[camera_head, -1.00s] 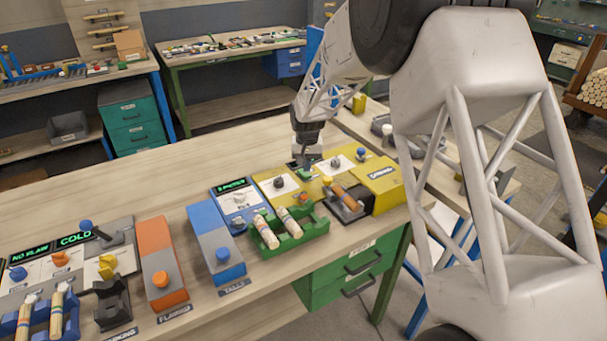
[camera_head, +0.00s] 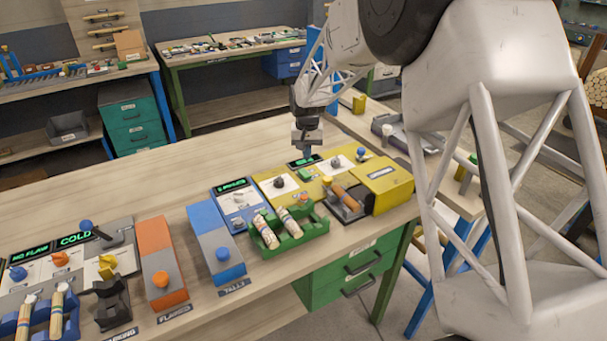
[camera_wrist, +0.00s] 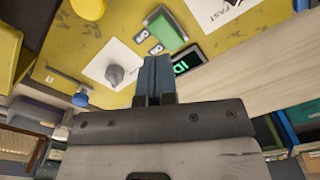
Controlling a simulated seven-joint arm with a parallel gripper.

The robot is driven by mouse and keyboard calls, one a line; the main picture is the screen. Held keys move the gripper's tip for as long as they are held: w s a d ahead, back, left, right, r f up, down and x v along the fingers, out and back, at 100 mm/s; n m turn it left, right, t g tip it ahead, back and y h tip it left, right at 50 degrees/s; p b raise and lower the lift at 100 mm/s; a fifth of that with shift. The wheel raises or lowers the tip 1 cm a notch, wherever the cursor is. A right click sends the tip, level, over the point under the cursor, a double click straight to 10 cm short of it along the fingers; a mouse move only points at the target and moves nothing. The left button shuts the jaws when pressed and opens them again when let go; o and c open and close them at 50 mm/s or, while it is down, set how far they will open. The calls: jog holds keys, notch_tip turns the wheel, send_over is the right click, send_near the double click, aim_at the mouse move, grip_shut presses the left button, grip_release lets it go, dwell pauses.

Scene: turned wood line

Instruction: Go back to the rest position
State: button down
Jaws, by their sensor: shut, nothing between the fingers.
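My gripper (camera_head: 307,150) hangs above the back edge of the yellow machine (camera_head: 386,183) in the head view, fingers pointing down. Its two fingers are shut together with nothing between them. In the wrist view the closed blue-grey fingers (camera_wrist: 154,78) stand over the yellow panel (camera_wrist: 75,45), beside a grey knob (camera_wrist: 115,76) on a white plate and a lit green display (camera_wrist: 186,64). The fingers appear apart from the panel.
Left of the yellow machine are a green rack (camera_head: 290,232) with turned wood pieces, a blue-grey box (camera_head: 216,246) and an orange-grey box (camera_head: 162,268). A wood piece (camera_head: 346,197) lies in the yellow machine's dark holder. The bench behind is bare (camera_head: 150,180).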

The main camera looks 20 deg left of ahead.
dwell(0.3)
jog(key=s+d+r+m, duration=0.1)
jog(key=s+d+r, duration=0.5)
jog(key=d, duration=0.2)
jog(key=s+d+r+t, duration=0.1)
jog(key=s+d+r, duration=0.4)
jog(key=s+d, duration=0.3)
jog(key=s+d+r+m, duration=0.1)
jog(key=s+d+r, duration=0.45)
jog(key=d, duration=0.35)
jog(key=s+d, duration=0.5)
jog(key=s, duration=0.4)
jog(key=s+d+t, duration=0.1)
jog(key=s+d, duration=0.4)
jog(key=s, duration=0.5)
jog(key=s+d+m, duration=0.1)
jog(key=s+d, duration=0.4)
jog(key=s, duration=0.5)
jog(key=shift+f+t, duration=0.3)
jog(key=shift+f, duration=0.15)
jog(key=shift+w+r, duration=0.1)
jog(key=shift+w, duration=0.05)
